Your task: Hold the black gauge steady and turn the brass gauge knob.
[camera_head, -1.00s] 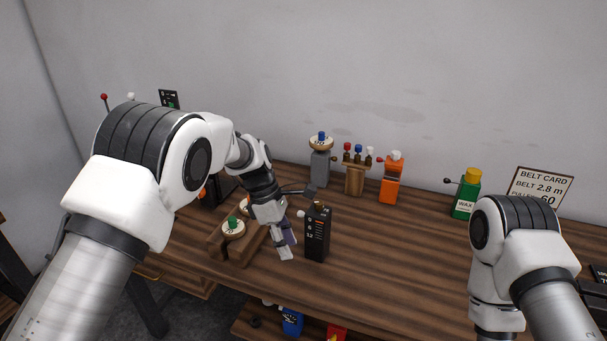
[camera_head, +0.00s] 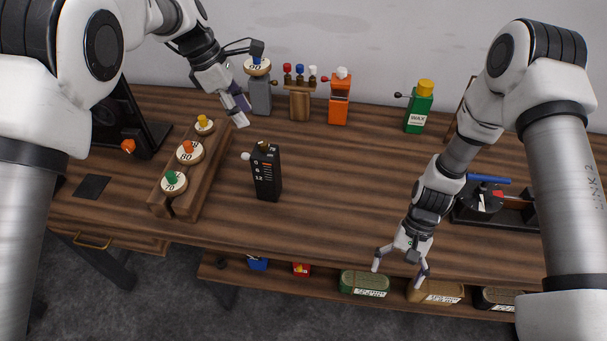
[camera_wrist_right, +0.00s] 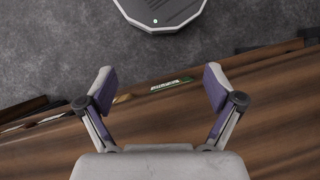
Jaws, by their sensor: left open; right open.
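The black gauge (camera_head: 267,178) stands upright on the wooden bench, its front marked with pale figures. A small brass knob (camera_head: 263,146) sits on its top, and a white knob sticks out at its left. My left gripper (camera_head: 238,108) is open and empty, above and behind the gauge to its left, apart from it. My right gripper (camera_head: 399,274) is open and empty at the bench's front edge, well right of the gauge. It also shows in the right wrist view (camera_wrist_right: 160,88), with nothing between its fingers.
A wooden rack (camera_head: 207,165) with several numbered discs stands left of the gauge. An orange container (camera_head: 339,103) and a green wax bottle (camera_head: 418,112) stand at the back. A black device (camera_head: 490,205) lies at the right. The bench between gauge and right gripper is clear.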

